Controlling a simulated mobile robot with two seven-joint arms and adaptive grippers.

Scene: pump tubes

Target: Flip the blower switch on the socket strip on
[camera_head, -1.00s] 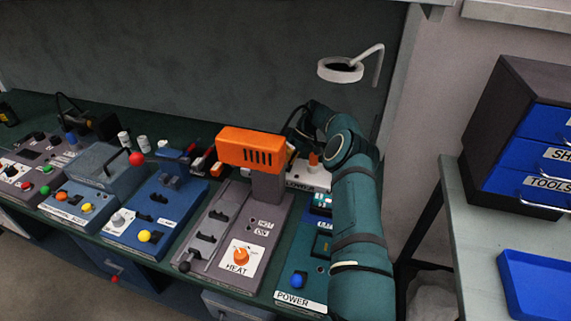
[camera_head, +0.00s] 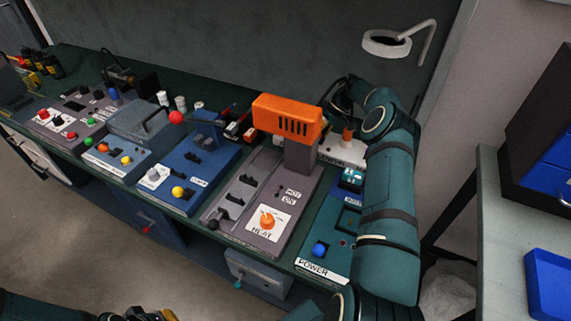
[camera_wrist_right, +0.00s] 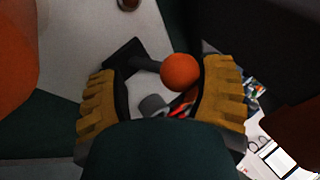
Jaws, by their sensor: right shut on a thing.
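The white socket strip (camera_head: 345,152), with a dark-lettered label, stands at the back right of the bench behind the orange blower (camera_head: 287,118). Its orange-tipped switch (camera_head: 347,134) points up. In the right wrist view the switch's orange ball (camera_wrist_right: 180,72) sits on a dark lever whose black base is on the pale strip (camera_wrist_right: 75,40). My left gripper (camera_head: 142,315) shows only partly at the bottom edge.
The grey heat station (camera_head: 262,195) and the teal power station (camera_head: 322,240) stand in front of the strip. A ring lamp (camera_head: 387,43) hangs above. Blue and grey stations fill the bench to the left. A side table with a blue tray (camera_head: 548,285) is at right.

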